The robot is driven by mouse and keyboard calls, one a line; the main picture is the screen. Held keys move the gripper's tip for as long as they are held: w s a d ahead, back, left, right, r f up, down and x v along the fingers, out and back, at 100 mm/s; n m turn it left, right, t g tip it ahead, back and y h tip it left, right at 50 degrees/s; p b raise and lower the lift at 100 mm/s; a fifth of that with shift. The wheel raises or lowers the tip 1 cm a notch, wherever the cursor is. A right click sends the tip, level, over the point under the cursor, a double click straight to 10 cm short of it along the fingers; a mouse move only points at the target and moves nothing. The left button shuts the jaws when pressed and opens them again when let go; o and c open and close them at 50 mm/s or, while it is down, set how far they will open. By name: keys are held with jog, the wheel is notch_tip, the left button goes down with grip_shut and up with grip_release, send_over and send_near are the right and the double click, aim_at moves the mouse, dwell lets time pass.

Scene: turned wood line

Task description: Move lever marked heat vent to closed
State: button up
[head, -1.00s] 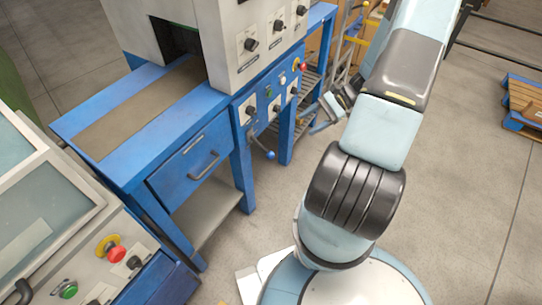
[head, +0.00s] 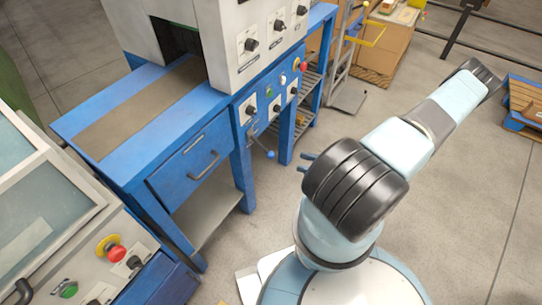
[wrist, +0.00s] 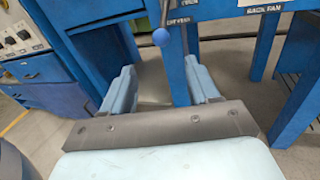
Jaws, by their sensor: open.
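A lever with a blue ball knob (head: 270,155) hangs from the front of the blue machine bench, below its control panel. In the wrist view the blue ball (wrist: 162,37) is close, at the top centre, on a dark rod pointing down. Labels near it are cut off, so I cannot read heat vent for certain.
Knobs and buttons (head: 268,92) line the panel above the lever. A drawer (head: 190,163) and bench legs are left of it. A label reading BACK FAN (wrist: 262,10) is right of the ball. A hand truck (head: 346,100) stands behind; floor in front is clear.

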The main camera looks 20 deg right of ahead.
aim_at(271, 156)
jog(key=shift+m+t, duration=0.3)
jog(key=x, duration=0.9)
jog(key=f+x, duration=0.1)
jog(key=x, duration=0.4)
jog(key=shift+s+a, duration=0.1)
jog(key=shift+s, duration=0.05)
grip_shut()
